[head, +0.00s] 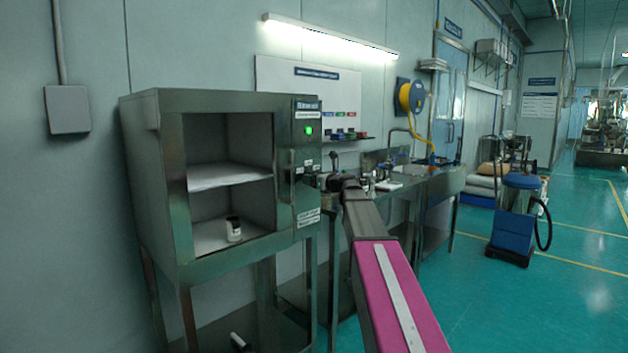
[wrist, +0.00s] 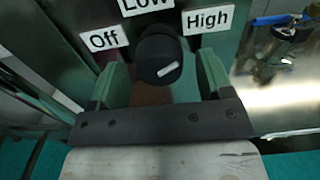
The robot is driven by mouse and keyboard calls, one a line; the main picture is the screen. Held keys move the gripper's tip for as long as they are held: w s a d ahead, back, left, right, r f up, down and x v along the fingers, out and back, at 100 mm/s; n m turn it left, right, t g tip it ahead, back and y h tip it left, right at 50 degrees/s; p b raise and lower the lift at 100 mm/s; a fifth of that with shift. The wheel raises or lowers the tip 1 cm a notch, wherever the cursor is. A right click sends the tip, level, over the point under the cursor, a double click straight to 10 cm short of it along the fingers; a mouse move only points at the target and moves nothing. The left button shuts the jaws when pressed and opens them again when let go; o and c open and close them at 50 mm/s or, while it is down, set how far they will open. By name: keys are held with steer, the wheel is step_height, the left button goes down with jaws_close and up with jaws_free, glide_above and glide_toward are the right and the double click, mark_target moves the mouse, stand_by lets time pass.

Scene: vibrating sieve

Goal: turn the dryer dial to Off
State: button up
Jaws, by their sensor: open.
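The dryer (head: 158,190) is a steel cabinet with two open shelves at the left of the head view. My gripper (head: 322,180) is at the control panel on its right side. In the wrist view, the black round dial (wrist: 155,50) sits below the labels Off (wrist: 104,38), Low and High (wrist: 208,19). Its white mark slants to the right and slightly up, on the High side, away from Off. My gripper's green fingers (wrist: 162,80) are open, one on each side of the dial. I cannot tell whether they touch it.
A green light (head: 308,130) is lit on the dryer panel. A small white container with a dark lid (head: 234,230) stands on the lower shelf. A steel bench with a sink (head: 440,172) lies beyond my arm. A blue vacuum (head: 513,225) stands on the open green floor at right.

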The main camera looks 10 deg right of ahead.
steer(key=c, duration=0.9)
steer(key=shift+n, duration=0.3)
steer(key=n, duration=2.3)
steer(key=shift+d+r, duration=0.1)
steer(key=shift+r, duration=0.05)
steer(key=shift+n, duration=0.3)
